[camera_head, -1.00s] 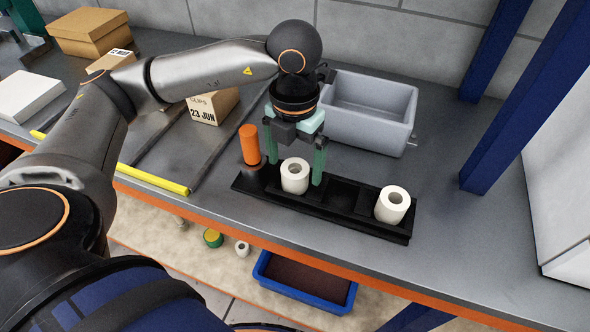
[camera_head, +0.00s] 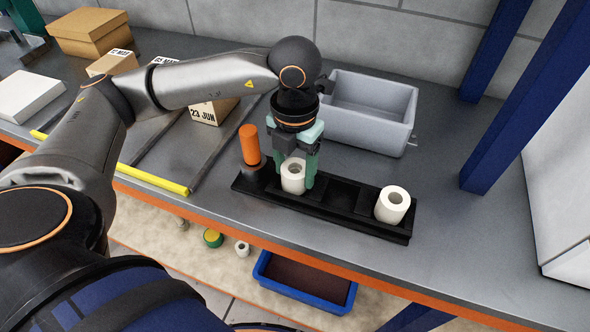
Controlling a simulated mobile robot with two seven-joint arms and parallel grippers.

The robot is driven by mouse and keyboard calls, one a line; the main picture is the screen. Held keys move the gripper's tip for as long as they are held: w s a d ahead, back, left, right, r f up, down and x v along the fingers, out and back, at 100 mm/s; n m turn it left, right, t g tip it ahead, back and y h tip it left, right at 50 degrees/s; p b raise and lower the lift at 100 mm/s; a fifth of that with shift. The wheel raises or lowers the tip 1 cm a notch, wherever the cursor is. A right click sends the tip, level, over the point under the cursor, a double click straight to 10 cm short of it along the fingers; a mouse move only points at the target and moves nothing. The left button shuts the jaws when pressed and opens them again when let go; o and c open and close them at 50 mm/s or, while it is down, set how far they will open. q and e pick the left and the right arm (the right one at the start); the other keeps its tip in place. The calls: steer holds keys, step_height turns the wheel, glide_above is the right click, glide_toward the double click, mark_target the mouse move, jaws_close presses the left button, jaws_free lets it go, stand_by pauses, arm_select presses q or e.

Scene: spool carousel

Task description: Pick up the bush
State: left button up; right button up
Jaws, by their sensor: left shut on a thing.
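Two white hollow bushes stand upright on a black tray (camera_head: 340,215) on the bench. The left bush (camera_head: 293,179) is between the green fingers of my left gripper (camera_head: 294,172), which is shut on it. It appears still at tray level; whether it touches the tray is hard to tell. The right bush (camera_head: 392,205) stands free near the tray's right end. My right gripper is not in view.
An orange-topped post (camera_head: 249,146) stands at the tray's left end, close to the left gripper. A grey bin (camera_head: 368,112) sits behind. A small carton (camera_head: 207,112) and a yellow bar (camera_head: 152,179) lie left. The bench right of the tray is clear.

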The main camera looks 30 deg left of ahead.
arm_select(q)
steer(key=c, duration=0.4)
steer(key=shift+c, duration=0.2)
steer(key=shift+r, duration=0.5)
step_height(320, 180, up, 2)
steer(key=shift+r, duration=0.2)
steer(key=s+r, duration=0.9)
steer(key=s, duration=0.5)
steer(key=shift+d+r, duration=0.35)
steer(key=shift+d, duration=0.1)
